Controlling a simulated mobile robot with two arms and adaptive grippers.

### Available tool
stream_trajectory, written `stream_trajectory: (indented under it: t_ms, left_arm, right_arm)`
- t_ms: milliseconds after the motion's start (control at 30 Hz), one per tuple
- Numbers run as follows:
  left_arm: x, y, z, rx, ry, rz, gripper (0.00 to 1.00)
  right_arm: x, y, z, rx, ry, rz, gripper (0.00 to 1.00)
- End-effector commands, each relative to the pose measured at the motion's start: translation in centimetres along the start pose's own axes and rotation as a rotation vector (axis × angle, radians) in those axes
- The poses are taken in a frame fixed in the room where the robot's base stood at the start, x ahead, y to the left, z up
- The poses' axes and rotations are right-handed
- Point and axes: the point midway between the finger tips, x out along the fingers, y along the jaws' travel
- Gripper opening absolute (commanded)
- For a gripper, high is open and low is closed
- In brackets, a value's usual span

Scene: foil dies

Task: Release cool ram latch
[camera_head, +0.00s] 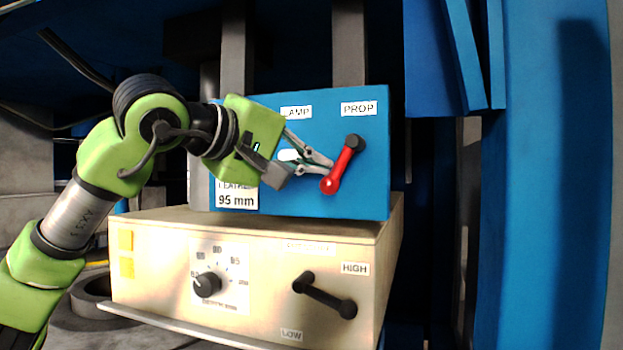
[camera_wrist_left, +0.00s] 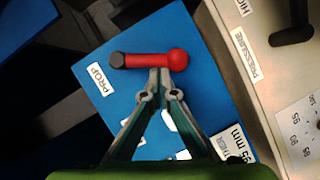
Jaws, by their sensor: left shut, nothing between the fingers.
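A red lever (camera_head: 342,168) with a dark pivot and a red ball end sits on the blue panel (camera_head: 372,200), below the PROP label (camera_head: 359,108). It slants down and left from its pivot. My left gripper (camera_head: 330,164) is shut and empty, its fingertips at the lever's side near the ball. In the left wrist view the closed fingertips (camera_wrist_left: 160,73) meet the middle of the red lever (camera_wrist_left: 150,61), seemingly touching it. A white part (camera_head: 289,155) behind the fingers is mostly hidden. My right gripper is in neither view.
Below the blue panel is a cream box (camera_head: 150,280) with a black dial (camera_head: 207,285) and a black lever (camera_head: 325,296) between HIGH and LOW labels. Blue frame posts (camera_head: 540,200) stand at right. Space just right of the panel is open and dark.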

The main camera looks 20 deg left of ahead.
Motion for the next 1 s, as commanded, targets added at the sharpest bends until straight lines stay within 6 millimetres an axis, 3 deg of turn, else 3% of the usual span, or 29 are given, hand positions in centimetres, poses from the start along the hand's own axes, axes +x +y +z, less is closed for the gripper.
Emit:
stream_trajectory:
  t_ms: [33, 100, 333, 500, 1000]
  left_arm:
    - [0.3, -0.9, 0.6, -0.038, -0.002, 0.019, 0.0]
    - [0.5, -1.1, 0.9, -0.096, -0.001, 0.047, 0.0]
    - [0.9, -1.2, 1.9, -0.262, -0.003, 0.125, 0.0]
    - [1.1, -1.1, 2.3, -0.344, -0.002, 0.164, 0.0]
    - [1.3, -0.9, 2.8, -0.337, -0.001, 0.161, 0.0]
  right_arm:
    - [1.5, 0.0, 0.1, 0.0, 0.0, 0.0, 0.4]
    - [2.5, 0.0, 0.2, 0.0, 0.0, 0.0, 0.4]
    - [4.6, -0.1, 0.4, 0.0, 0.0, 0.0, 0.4]
    - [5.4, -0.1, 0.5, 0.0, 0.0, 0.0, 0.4]
    - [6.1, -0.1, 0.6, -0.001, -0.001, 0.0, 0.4]
